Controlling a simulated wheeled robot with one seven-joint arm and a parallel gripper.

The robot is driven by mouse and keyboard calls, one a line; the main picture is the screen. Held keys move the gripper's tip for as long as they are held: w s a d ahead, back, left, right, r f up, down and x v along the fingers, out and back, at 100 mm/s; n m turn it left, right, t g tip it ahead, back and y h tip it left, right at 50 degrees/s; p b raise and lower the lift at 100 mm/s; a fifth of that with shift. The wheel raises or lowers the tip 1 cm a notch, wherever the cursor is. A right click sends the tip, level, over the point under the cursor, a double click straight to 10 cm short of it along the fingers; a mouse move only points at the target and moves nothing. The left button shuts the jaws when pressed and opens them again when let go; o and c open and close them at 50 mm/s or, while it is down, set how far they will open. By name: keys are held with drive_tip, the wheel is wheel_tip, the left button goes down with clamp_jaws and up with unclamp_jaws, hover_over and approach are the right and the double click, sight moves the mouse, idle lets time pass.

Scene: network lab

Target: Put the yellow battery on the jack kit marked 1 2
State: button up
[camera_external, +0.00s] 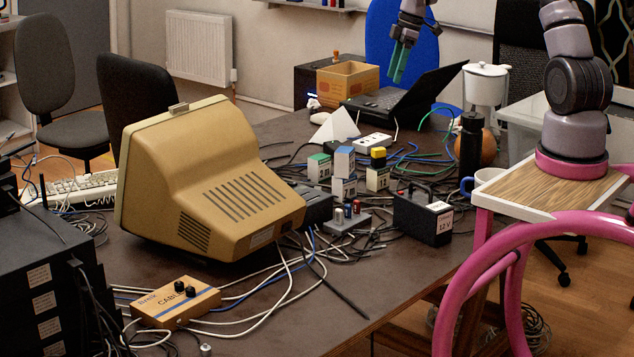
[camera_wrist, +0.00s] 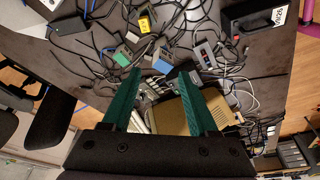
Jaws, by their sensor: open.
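Blue-topped (camera_external: 344,160) and green-topped (camera_external: 319,165) blocks stand left of the yellow one. A large beige monitor (camera_external: 215,180) fills the table's left. A laptop (camera_external: 405,98), black bottle (camera_external: 470,145) and white pitcher (camera_external: 485,88) stand behind. Cables cover much of the table.

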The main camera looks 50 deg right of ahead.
drive_tip(key=s+a+r+m+t+h, duration=0.1)
drive_tip(key=s+a+r+m, duration=0.25)
drive_tip(key=s+r, duration=0.45)
drive_tip(key=s+a+r+m+t+h, duration=0.1)
drive_tip(key=s+a+r+m, duration=0.3)
drive_tip(key=r, duration=0.5)
drive_tip(key=s+a+r+m+t, duration=0.1)
drive_tip(key=s+a+r+m, duration=0.1)
drive_tip(key=s, duration=0.8)
drive_tip(key=s+a+r+m+t+y, duration=0.1)
drive_tip(key=s+a+r+m+t, duration=0.1)
drive_tip(key=s, duration=0.7)
wheel_tip(320, 180, up, 2)
drive_tip(key=a+m, duration=0.1)
drive_tip(key=m, duration=0.2)
drive_tip(key=shift+s+y, duration=0.3)
drive_tip(key=shift+s, duration=0.1)
drive_tip(key=shift+a, duration=0.1)
